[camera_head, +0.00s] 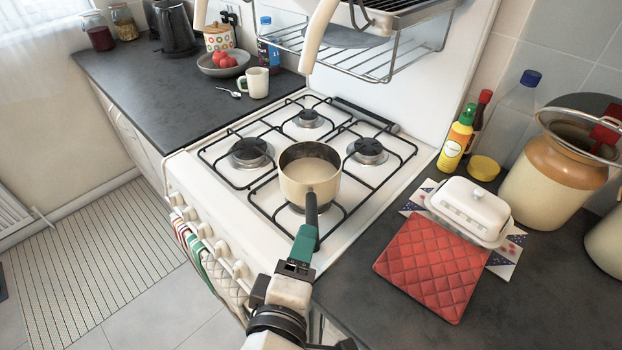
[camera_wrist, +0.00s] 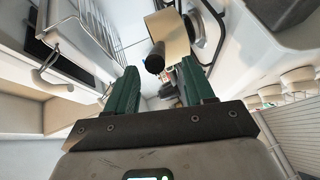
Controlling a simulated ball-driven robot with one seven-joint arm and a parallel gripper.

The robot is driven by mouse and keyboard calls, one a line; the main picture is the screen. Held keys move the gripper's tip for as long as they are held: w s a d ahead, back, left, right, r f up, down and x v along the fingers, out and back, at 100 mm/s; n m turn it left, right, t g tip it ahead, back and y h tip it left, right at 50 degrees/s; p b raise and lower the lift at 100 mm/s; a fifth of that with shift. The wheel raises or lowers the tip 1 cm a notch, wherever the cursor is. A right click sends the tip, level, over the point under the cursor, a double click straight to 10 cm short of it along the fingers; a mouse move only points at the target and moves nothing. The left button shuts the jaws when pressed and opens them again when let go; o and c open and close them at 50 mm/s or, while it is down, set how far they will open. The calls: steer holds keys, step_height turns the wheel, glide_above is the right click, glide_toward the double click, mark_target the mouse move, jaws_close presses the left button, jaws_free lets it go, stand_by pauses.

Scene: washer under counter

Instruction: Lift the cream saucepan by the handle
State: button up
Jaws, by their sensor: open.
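The cream saucepan (camera_head: 308,180) stands upright on the front burner of the white hob. Its black handle (camera_head: 311,208) points toward me. My gripper (camera_head: 306,232) is at the near end of the handle, and its green fingers hide part of that end. In the wrist view my gripper (camera_wrist: 160,66) is open, with its two green fingers apart. The handle's end (camera_wrist: 155,58) shows in the gap near the fingertips, closer to the left one. Part of the saucepan's cream side (camera_wrist: 168,35) shows just beyond. I cannot tell how deep the handle sits between the fingers.
A red quilted mat (camera_head: 432,264) and a white butter dish (camera_head: 469,207) lie on the right counter. A wire rack (camera_head: 380,62) overhangs the back of the hob. Black pan supports (camera_head: 385,178) surround the saucepan. Towels (camera_head: 190,250) hang at the cooker's front.

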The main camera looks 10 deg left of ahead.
mark_target(312, 223)
steer(key=shift+d+p+x, duration=0.1)
steer(key=shift+p+x, duration=0.2)
steer(key=shift+x, duration=1.2)
steer(key=shift+d+p+x, duration=0.15)
steer(key=shift+p+x, duration=0.15)
steer(key=shift+x, duration=1.25)
jaws_close()
steer(key=shift+r, duration=0.2)
